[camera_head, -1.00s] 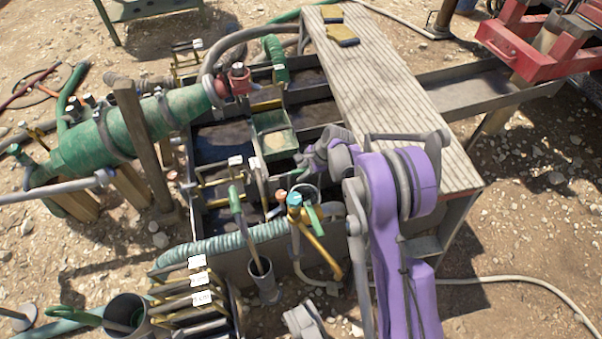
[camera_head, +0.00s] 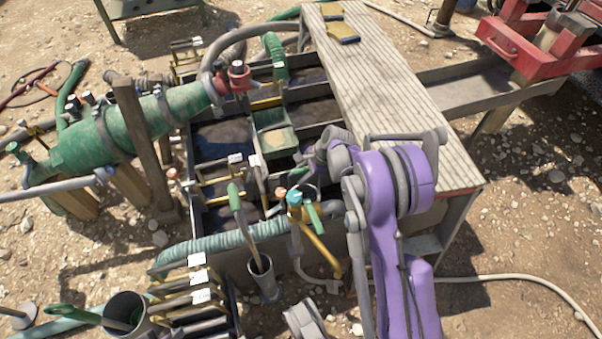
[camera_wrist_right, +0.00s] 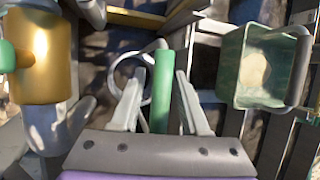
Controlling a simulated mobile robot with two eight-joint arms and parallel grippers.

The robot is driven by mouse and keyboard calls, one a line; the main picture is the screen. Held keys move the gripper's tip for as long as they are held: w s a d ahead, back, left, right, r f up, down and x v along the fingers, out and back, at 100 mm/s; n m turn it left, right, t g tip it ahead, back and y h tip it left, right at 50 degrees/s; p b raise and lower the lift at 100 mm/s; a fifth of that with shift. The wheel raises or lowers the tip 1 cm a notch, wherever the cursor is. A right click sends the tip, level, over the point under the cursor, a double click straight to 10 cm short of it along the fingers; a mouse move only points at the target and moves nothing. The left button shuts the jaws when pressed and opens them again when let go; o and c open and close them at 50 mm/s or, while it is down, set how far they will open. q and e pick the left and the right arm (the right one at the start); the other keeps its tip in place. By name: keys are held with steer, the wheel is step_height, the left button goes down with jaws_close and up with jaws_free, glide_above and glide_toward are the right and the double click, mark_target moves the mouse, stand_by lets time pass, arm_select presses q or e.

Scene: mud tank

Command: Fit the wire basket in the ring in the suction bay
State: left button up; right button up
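My right gripper (camera_wrist_right: 160,98) is low over the tank beside the plank deck. In the right wrist view a green bar, like a handle (camera_wrist_right: 162,92), lies between its two pale fingers. Narrow gaps seem to show beside it, so I cannot tell whether the fingers grip it. A pale ring (camera_wrist_right: 117,78) shows just left of the bar, partly behind the left finger. I cannot tell whether it is the bay's ring or the basket's rim, and no wire mesh is clear. In the head view my purple right arm hides much of this area.
A green open box (camera_wrist_right: 228,80) sits right of the gripper; it also shows in the head view (camera_head: 275,140). A yellow pipe with a blue-topped valve (camera_head: 295,198) stands close by. The plank deck (camera_head: 385,90) flanks the arm. A ribbed hose (camera_head: 220,240) runs along the front.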

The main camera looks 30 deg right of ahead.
steer(key=shift+o, duration=0.5)
steer(key=p+v, duration=0.3)
steer(key=v, duration=0.8)
